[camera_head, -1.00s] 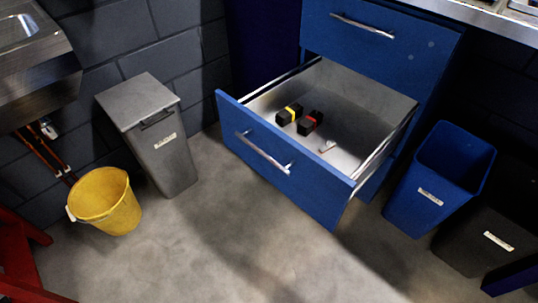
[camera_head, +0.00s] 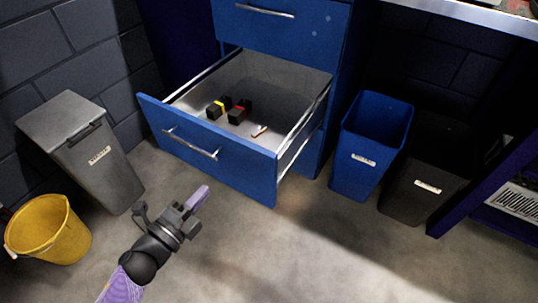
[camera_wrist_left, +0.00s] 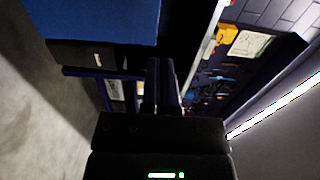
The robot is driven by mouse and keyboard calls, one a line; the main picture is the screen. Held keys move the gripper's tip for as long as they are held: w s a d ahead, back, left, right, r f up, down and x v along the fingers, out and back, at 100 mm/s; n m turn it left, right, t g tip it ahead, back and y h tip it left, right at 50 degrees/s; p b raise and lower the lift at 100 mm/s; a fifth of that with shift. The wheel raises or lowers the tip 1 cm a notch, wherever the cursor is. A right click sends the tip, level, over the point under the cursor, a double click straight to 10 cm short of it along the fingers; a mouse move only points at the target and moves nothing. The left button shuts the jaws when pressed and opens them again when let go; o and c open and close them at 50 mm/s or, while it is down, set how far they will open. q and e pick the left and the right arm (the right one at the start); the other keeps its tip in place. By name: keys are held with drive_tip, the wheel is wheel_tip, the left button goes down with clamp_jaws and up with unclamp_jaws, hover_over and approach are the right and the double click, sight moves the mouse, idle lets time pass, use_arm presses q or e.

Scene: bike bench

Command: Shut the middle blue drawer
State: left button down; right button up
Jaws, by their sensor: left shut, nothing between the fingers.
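The middle blue drawer (camera_head: 236,171) stands pulled well out of the blue cabinet in the head view, with a silver bar handle (camera_head: 190,146) on its front. Inside it lie a black block with a yellow band (camera_head: 215,108), a black block with a red band (camera_head: 239,112) and a small pale item (camera_head: 260,130). My left gripper (camera_head: 200,198) is in front of the drawer and apart from its front. It is shut and empty. In the left wrist view its fingers (camera_wrist_left: 163,88) show close together. My right gripper is not in view.
The upper drawer (camera_head: 285,28) is shut. A grey lidded bin (camera_head: 100,165) and a yellow bucket (camera_head: 48,232) stand at the left. A blue bin (camera_head: 364,165) and a dark bin (camera_head: 418,190) stand at the right. Bare floor (camera_head: 330,250) lies in front.

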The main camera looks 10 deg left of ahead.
sight(244, 146)
use_arm(q)
drive_tip(key=b+x, duration=0.1)
drive_tip(key=x, duration=0.3)
drive_tip(key=b+x, duration=0.2)
drive_tip(key=x, duration=0.2)
drive_tip(key=b+x, duration=0.1)
drive_tip(key=x, duration=0.3)
drive_tip(key=shift+w+a+f, duration=0.15)
drive_tip(key=shift+w+f, duration=0.1)
drive_tip(key=shift+f, duration=0.05)
drive_tip(key=shift+w+r, duration=0.1)
drive_tip(key=shift+w, duration=0.4)
drive_tip(key=shift+d, duration=0.25)
